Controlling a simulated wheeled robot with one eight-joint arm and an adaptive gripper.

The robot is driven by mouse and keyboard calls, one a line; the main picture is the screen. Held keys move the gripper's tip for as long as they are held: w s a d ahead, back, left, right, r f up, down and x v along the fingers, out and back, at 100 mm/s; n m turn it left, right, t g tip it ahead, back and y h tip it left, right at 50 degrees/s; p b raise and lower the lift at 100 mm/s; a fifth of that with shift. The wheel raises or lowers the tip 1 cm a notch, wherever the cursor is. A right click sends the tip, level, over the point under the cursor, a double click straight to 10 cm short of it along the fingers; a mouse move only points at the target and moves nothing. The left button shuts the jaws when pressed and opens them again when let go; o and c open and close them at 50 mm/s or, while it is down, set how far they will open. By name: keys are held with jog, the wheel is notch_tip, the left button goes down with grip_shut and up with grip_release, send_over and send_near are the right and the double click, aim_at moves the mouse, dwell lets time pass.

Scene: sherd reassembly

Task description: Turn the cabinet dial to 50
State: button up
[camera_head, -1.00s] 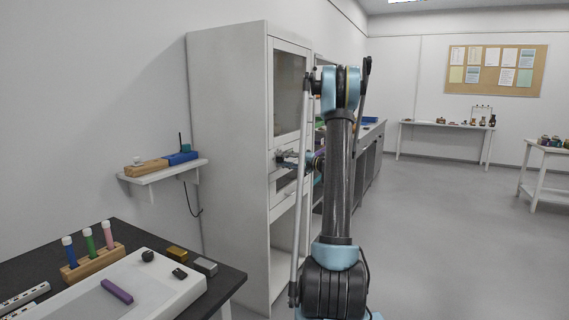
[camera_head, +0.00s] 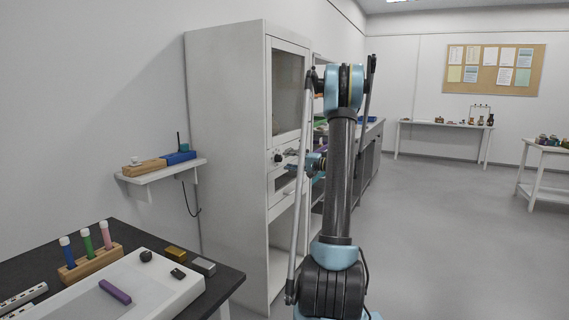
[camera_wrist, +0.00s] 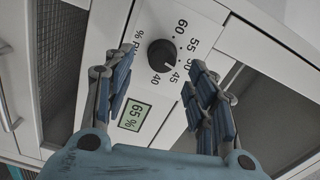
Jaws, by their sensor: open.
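The cabinet dial (camera_wrist: 162,55) is a round black knob on the white panel in the wrist view, ringed by printed numbers from 40 to 60. In the head view the dial (camera_head: 278,157) shows as a dark knob on the tall white cabinet (camera_head: 228,120). My gripper (camera_wrist: 158,68) is open, with one finger left of the dial and one right of it in the picture. It holds nothing and appears apart from the knob. In the head view my gripper (camera_head: 294,158) is just right of the dial.
A drawer handle (camera_head: 287,192) sits lower on the cabinet. A wall shelf (camera_head: 160,170) and a dark table (camera_head: 228,280) stand to the left.

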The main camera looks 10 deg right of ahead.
aim_at(281, 159)
jog(key=v, duration=0.8)
jog(key=shift+o, duration=0.2)
jog(key=shift+d, duration=0.1)
jog(key=s+d+m, duration=0.2)
jog(key=s+d, duration=0.1)
jog(key=d, duration=0.1)
jog(key=x, duration=1.7)
jog(key=shift+s+a, duration=0.15)
jog(key=shift+s, duration=0.05)
jog(key=c, duration=1.1)
